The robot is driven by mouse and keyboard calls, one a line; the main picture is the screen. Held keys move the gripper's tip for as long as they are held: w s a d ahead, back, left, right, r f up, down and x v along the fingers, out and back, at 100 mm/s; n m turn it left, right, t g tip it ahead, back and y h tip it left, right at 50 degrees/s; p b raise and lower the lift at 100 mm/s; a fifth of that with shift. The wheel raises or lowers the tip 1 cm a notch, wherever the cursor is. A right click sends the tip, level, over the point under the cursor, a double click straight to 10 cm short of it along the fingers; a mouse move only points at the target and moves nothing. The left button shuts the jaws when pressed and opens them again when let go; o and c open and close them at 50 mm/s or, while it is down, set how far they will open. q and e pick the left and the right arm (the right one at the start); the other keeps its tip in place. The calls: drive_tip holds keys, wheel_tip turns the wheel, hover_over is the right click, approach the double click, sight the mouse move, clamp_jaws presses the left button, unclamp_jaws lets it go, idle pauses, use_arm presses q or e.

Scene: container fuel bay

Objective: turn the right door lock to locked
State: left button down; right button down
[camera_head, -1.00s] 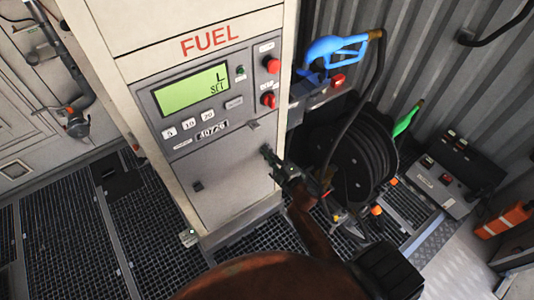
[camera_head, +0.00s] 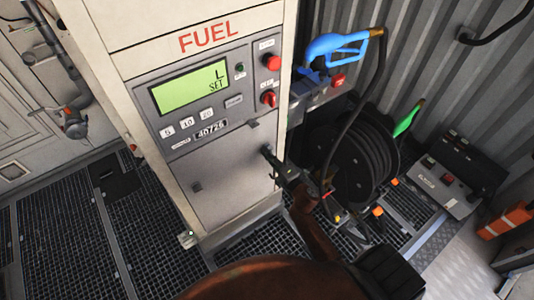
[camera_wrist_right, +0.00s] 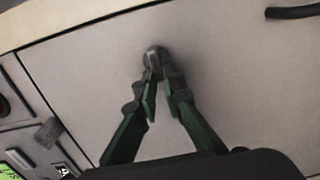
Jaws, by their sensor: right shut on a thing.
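The lower door (camera_head: 222,180) of the fuel dispenser is a flat beige-grey panel. My right gripper (camera_head: 268,152) reaches to the right edge of this door, where the lock is mostly hidden behind the fingers in the head view. In the right wrist view my right gripper (camera_wrist_right: 160,80) has its green fingers close together at the small dark metal lock (camera_wrist_right: 153,56), shut on it. The lock's exact angle is hard to tell. My left gripper is not in view.
Above the door is the control panel with a green display (camera_head: 190,88) and a red knob (camera_head: 268,98). A black hose reel (camera_head: 362,160) stands close to the right of my right arm. A blue nozzle (camera_head: 340,46) hangs above it. Grated floor (camera_head: 70,235) lies in front.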

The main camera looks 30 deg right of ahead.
drive_tip(key=c, duration=2.2)
unclamp_jaws()
drive_tip(key=shift+d+r, duration=0.15)
drive_tip(key=shift+d, duration=0.05)
drive_tip(key=shift+o, duration=0.8)
drive_tip(key=shift+a, duration=0.1)
drive_tip(key=s, duration=1.2)
drive_tip(key=shift+d, duration=0.45)
